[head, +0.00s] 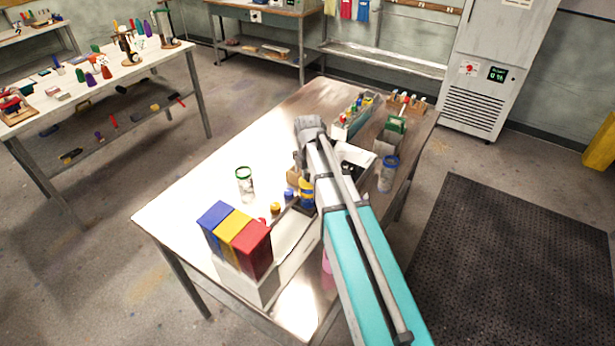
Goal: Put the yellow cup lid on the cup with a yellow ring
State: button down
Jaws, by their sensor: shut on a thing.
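A small yellow lid-like piece (275,208) lies on the table, left of my arm. A yellow-and-dark-blue upright thing (307,191) stands right against the left edge of my arm in the picture. It may be the cup with the yellow ring, but my arm partly covers it and I cannot tell for sure. My arm reaches up from the bottom right over the table, and its wrist ends above the table's middle. My gripper's fingers are hidden behind the arm, so what they hold does not show.
A clear cup with a green ring (245,185) stands at left, one with a blue ring (388,173) right of my arm. Blue (289,194) and red (262,220) pieces lie near the yellow one. Blue, yellow and red blocks (235,238) stand in front. The table's left (190,205) is clear.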

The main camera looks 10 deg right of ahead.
jog(key=shift+f+b, duration=0.75)
jog(key=shift+f, duration=0.25)
jog(key=shift+f+b, duration=0.55)
dwell(1.1)
jog(key=shift+c, duration=1.8)
grip_release()
jog(key=shift+r, duration=0.1)
